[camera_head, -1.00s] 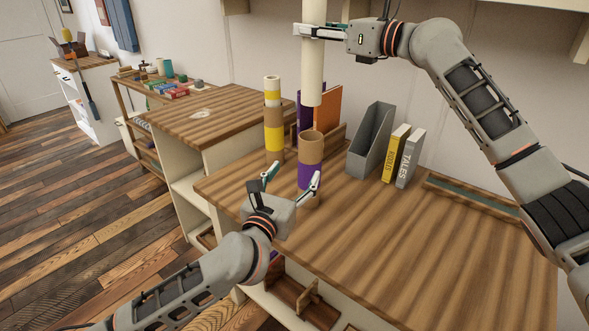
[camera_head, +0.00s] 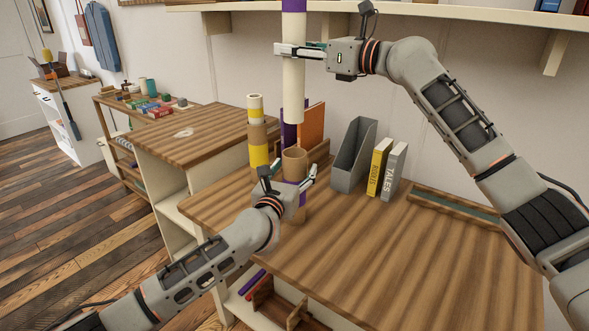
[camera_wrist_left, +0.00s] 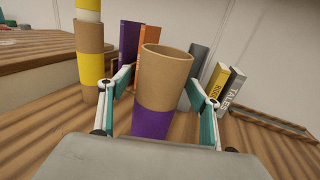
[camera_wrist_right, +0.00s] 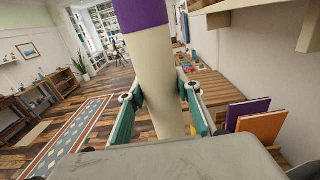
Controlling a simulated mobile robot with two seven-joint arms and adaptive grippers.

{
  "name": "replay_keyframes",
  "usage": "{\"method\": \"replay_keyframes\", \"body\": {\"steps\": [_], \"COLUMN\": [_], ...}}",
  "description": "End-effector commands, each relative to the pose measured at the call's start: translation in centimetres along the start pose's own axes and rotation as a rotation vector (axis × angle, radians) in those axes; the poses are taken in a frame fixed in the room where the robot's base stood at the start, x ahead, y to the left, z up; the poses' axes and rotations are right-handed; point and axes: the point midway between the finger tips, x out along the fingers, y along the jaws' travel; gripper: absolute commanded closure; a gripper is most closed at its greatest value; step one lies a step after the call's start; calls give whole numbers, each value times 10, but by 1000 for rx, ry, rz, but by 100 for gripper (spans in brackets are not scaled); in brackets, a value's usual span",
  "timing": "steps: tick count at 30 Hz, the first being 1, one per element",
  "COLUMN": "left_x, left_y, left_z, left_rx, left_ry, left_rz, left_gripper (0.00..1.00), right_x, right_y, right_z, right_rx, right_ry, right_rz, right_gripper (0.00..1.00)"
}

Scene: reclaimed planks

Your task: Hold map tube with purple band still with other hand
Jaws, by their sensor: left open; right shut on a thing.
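The map tube with the purple band (camera_head: 294,164), an open-topped brown cardboard tube, stands upright on the desk. It also shows in the left wrist view (camera_wrist_left: 165,80), purple on its lower part. My left gripper (camera_head: 289,174) is open, with one finger on each side of this tube and visible gaps between fingers and tube. My right gripper (camera_head: 296,50) is shut on a long cream roll (camera_head: 293,95) with a purple upper part (camera_wrist_right: 138,14). It holds the roll upright, its lower end a little above the tube's open mouth in the head view.
A brown tube with a yellow band (camera_head: 258,140) and a roll in it stands to the left. Purple and orange books (camera_head: 312,125), a grey file holder (camera_head: 353,158) and two upright books (camera_head: 386,170) are behind and right. The desk's front right (camera_head: 420,250) is clear.

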Motion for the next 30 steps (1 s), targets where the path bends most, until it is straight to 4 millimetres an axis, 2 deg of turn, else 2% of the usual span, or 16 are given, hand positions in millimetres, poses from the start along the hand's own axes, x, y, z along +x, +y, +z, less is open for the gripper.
{"method": "replay_keyframes", "body": {"steps": [11, 12, 15, 17, 30], "left_x": [5, 5, 5, 5, 5], "left_y": [0, 0, 0, 0, 0], "left_z": [0, 0, 0, 0, 0], "left_rx": [1, 1, 1, 1, 1], "left_ry": [0, 0, 0, 0, 1], "left_rz": [0, 0, 0, 0, 0], "left_gripper": [37, 40, 66, 79, 79], "right_x": [0, 0, 0, 0, 0], "right_y": [0, 0, 0, 0, 0], "right_z": [0, 0, 0, 0, 0], "right_rx": [0, 0, 0, 0, 0], "right_ry": [-1, -1, -1, -1, -1], "right_rz": [0, 0, 0, 0, 0], "right_gripper": [89, 89, 89, 89, 89]}}
